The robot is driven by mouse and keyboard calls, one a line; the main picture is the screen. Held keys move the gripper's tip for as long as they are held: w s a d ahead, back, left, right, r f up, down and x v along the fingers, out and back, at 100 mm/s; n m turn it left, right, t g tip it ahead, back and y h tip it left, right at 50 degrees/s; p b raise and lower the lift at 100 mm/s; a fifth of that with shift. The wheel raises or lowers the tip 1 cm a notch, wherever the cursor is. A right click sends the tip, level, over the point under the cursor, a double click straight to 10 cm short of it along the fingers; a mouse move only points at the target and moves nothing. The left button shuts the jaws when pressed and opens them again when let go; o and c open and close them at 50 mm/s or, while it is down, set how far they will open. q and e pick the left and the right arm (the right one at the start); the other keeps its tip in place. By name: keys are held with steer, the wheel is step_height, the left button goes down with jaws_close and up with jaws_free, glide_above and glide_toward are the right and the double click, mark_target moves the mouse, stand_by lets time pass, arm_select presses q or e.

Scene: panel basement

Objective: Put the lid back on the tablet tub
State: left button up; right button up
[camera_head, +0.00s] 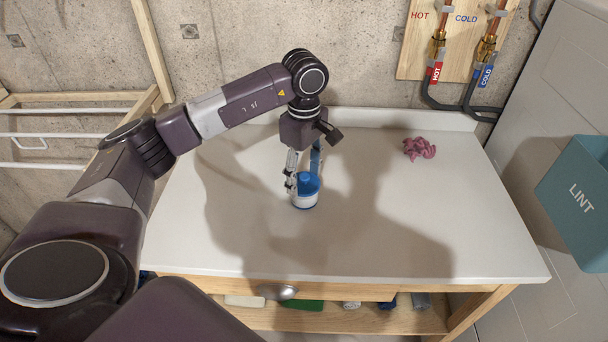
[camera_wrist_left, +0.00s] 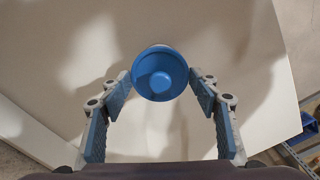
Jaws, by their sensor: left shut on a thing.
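The tablet tub (camera_head: 305,201) is a small white tub standing upright near the middle of the white worktop. Its blue lid (camera_head: 308,184) is at the top of the tub; I cannot tell whether it is fully seated. My left gripper (camera_head: 303,181) points down over the tub, with one finger on each side of the lid, shut on it. In the left wrist view the round blue lid (camera_wrist_left: 160,73), with a raised centre, sits between the two fingertips and hides the tub. My right gripper is in neither view.
A crumpled pink cloth (camera_head: 419,148) lies at the back right of the worktop (camera_head: 400,200). A teal lint bin (camera_head: 580,200) is at the right. A drying rack (camera_head: 70,135) stands at the left. The worktop around the tub is clear.

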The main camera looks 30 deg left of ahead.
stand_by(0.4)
arm_select(q)
steer(key=o, duration=0.9)
steer(key=o, duration=0.5)
steer(key=shift+c, duration=0.2)
steer(key=shift+r+p, duration=2.15)
steer(key=shift+r, duration=1.4)
steer(key=shift+c, duration=0.4)
